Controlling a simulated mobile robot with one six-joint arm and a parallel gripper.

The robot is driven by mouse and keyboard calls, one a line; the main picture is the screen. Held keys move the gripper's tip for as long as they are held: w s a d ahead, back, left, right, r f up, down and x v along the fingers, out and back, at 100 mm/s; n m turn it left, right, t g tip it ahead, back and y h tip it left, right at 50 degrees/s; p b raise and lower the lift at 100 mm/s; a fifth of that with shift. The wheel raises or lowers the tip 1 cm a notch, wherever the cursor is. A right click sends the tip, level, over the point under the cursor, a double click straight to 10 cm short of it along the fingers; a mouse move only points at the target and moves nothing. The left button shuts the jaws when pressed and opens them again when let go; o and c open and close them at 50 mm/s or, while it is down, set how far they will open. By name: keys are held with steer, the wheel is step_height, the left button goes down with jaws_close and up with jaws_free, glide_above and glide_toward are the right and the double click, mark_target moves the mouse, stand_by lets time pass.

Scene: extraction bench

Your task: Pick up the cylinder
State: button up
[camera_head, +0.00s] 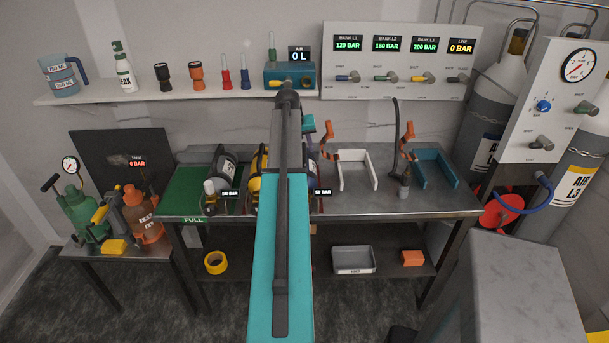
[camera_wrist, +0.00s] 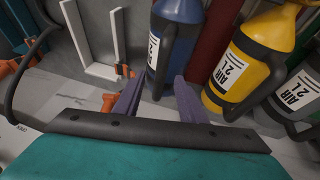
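In the wrist view my gripper (camera_wrist: 158,98) is open, its two purple fingers spread apart with nothing visible between them. A blue cylinder (camera_wrist: 182,30) with a white label lies just beyond the fingertips; I cannot tell whether they touch. To its right are a yellow cylinder (camera_wrist: 240,75) and a dark grey cylinder (camera_wrist: 292,118), both labelled AIR 2L. In the head view the grey cylinder (camera_head: 226,168) and the partly hidden yellow cylinder (camera_head: 256,168) lie on the bench. My teal arm hides most of the blue one and the gripper. The task does not say which cylinder.
A green mat (camera_head: 186,192) is at left. A shelf (camera_head: 130,97) and valve panel (camera_head: 400,90) stand behind.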

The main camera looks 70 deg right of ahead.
mark_target(304, 152)
steer(key=shift+p+x, duration=1.05)
steer(key=shift+x, duration=1.05)
steer(key=shift+d+f, duration=0.1)
steer(key=shift+f, duration=0.25)
steer(key=shift+f, duration=0.25)
jaws_close()
stand_by(0.6)
steer(key=shift+d+r, duration=0.1)
steer(key=shift+r, duration=0.05)
